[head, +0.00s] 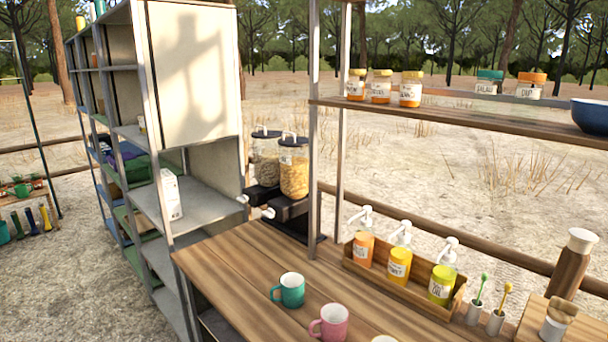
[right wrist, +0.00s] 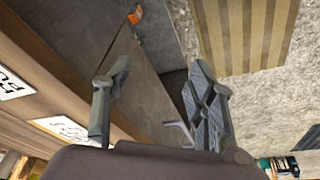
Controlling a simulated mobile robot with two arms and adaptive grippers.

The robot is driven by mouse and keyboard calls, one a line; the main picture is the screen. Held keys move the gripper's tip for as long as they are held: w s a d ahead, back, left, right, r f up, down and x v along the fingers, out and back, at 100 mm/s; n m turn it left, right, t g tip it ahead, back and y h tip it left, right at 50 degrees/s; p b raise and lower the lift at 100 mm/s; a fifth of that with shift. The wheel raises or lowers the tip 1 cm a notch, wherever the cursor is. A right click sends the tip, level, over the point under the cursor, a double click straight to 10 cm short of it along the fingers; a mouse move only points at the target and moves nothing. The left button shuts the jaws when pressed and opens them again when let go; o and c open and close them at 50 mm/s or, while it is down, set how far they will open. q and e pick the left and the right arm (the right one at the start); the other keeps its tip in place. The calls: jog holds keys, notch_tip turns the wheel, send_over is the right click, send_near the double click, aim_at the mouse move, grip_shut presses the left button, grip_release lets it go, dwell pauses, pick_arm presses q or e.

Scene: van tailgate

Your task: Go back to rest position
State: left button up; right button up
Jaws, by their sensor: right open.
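My right gripper (right wrist: 155,85) shows in the right wrist view. Its two dark grey fingers stand well apart, with nothing between them. Grey panels or shelf surfaces lie behind the fingers, and I cannot tell how far off. Neither of my grippers shows in the head view. My left gripper is in no view.
The head view shows a wooden counter (head: 235,262) with a teal mug (head: 288,290), a pink mug (head: 330,323) and a wooden tray (head: 385,283) of pump bottles. A jar shelf (head: 450,113) hangs above. A grey shelving unit (head: 150,200) stands left.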

jog(key=s+f+g, duration=0.1)
jog(key=s+f, duration=0.1)
jog(key=f, duration=0.9)
jog(key=s+f, duration=0.2)
jog(key=f, duration=1)
jog(key=s+d+f+g, duration=0.1)
jog(key=s+d+f, duration=0.2)
jog(key=s+f, duration=1)
jog(key=shift+s, duration=1.25)
jog(key=shift+d, duration=0.1)
